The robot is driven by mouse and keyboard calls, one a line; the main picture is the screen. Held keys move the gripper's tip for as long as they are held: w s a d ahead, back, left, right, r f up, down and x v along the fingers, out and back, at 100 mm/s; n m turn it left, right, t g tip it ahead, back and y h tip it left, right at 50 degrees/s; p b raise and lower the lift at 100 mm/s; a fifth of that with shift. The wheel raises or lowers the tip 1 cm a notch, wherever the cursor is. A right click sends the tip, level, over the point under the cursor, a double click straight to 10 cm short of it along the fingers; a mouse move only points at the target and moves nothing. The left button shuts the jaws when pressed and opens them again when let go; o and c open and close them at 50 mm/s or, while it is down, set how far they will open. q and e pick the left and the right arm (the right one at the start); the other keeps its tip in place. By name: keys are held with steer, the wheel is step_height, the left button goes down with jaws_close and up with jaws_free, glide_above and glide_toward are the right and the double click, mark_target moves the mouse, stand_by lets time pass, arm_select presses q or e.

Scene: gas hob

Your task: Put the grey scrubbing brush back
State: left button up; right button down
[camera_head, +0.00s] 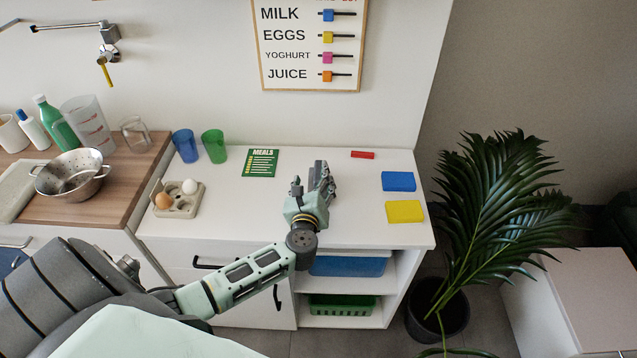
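I cannot make out a grey scrubbing brush anywhere in the head view. My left gripper (309,178) reaches over the white counter (350,220), near its middle, to the right of the green MEALS card (260,163). Its dark fingers stand apart, and I see nothing clearly held between them. The gripper and its wrist hide the patch of counter beneath them. My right gripper is not in view.
A red block (362,155), a blue block (398,181) and a yellow block (404,211) lie at the right. An egg tray (178,208), a blue cup (186,146) and a green cup (214,147) stand left. A colander (73,180) sits on the wooden worktop.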

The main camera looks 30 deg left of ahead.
arm_select(q)
jaws_close()
stand_by(0.4)
